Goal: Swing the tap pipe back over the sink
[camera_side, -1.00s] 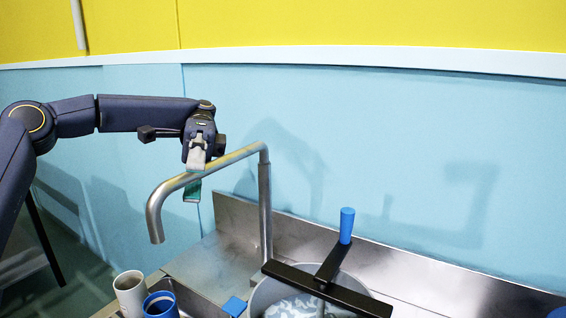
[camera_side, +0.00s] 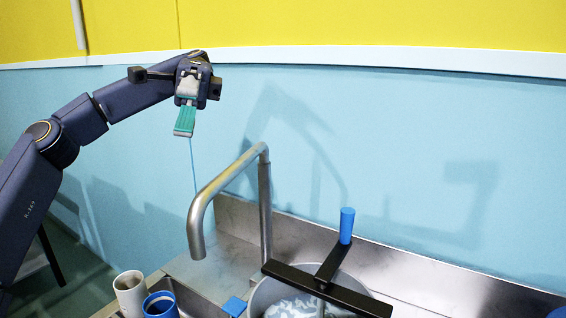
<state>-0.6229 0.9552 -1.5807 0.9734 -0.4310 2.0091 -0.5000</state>
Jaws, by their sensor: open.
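The tap pipe (camera_side: 226,178) is a grey metal tube. It rises from the steel counter, bends at the top and reaches toward the front left, with its spout end (camera_side: 197,248) pointing down. The spout hangs over the steel surface near the sink (camera_side: 203,303), whose basin shows only in part at the bottom edge. My gripper (camera_side: 184,132), with green finger pads, is above and to the left of the pipe, clear of it. It is open and holds nothing; the gap between its fingers is hard to see from this side.
A white cup (camera_side: 130,291) and a blue cup (camera_side: 160,305) stand at the sink's left. A grey pot (camera_side: 262,296) with a black crank bar and blue handle (camera_side: 347,225) stands right of the tap. A blue block (camera_side: 234,306) lies between. The air above the tap is free.

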